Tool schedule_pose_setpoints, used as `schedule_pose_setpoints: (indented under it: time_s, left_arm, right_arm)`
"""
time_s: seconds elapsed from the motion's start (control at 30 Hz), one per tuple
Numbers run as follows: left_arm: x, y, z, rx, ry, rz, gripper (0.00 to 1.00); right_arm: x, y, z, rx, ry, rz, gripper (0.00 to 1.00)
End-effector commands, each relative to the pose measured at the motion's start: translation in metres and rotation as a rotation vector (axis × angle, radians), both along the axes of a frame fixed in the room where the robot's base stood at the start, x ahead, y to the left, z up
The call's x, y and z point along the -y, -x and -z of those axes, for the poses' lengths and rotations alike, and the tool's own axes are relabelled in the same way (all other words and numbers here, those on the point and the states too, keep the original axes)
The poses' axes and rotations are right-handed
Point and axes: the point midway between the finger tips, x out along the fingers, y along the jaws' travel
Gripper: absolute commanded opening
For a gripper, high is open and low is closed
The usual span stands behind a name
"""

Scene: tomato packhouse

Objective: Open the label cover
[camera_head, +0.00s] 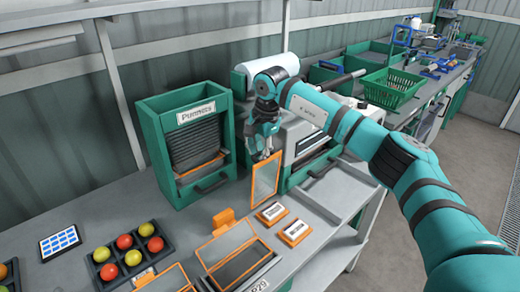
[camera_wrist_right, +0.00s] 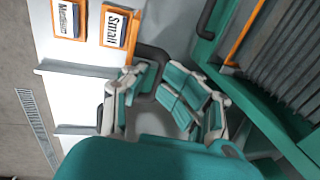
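An orange-framed panel (camera_head: 266,180), which looks like the label cover, stands upright on the bench in the head view. My right gripper (camera_head: 262,150) points down just above and behind the panel's top edge. I cannot tell if it touches the panel. In the right wrist view my right gripper (camera_wrist_right: 163,75) shows its teal finger pads, with a dark curved bar just beyond them. The pads look near each other, but their opening is unclear. The panel is not clearly visible there. My left gripper is not in view.
A green punnets cabinet (camera_head: 182,103) stands left of the gripper. Orange-edged Small and Medium label tiles (camera_wrist_right: 116,27) lie on the bench. An orange-framed tray (camera_head: 244,256) and a black tray of tomatoes (camera_head: 110,254) are at the front. A white machine (camera_head: 312,132) stands behind.

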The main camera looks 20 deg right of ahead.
Motion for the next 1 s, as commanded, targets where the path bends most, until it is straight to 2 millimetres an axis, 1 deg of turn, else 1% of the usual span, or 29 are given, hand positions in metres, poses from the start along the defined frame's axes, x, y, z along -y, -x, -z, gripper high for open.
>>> schedule_pose_setpoints:
  time_s: [0.03,0.1,0.3,0.4,0.47,0.57,0.8,0.9,1.0]
  left_arm:
    - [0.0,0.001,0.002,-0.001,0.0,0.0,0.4]
    - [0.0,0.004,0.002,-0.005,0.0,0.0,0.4]
    - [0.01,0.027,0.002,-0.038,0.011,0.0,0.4]
    - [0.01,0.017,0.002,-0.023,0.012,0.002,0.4]
    - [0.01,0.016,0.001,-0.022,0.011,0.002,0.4]
    - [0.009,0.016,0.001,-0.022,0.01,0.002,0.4]
    - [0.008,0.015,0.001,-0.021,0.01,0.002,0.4]
    - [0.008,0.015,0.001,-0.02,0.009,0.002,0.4]
    - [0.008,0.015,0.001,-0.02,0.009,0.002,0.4]
  right_arm:
    - [-0.002,0.007,0.015,-0.033,0.006,-0.008,0.29]
    - [-0.002,0.006,0.015,-0.031,0.005,-0.008,0.36]
    - [-0.001,0.005,0.011,-0.024,0.005,-0.006,0.36]
    - [0.0,0.005,0.008,-0.02,0.005,-0.004,0.36]
    - [0.0,0.005,0.003,-0.019,0.004,-0.004,0.36]
    - [0.002,0.007,-0.011,-0.016,0.006,-0.004,0.36]
    - [0.004,0.017,-0.062,-0.018,0.004,-0.005,0.36]
    - [0.005,0.022,-0.08,-0.019,0.005,-0.005,0.36]
    - [0.006,0.024,-0.094,-0.021,0.004,-0.006,0.36]
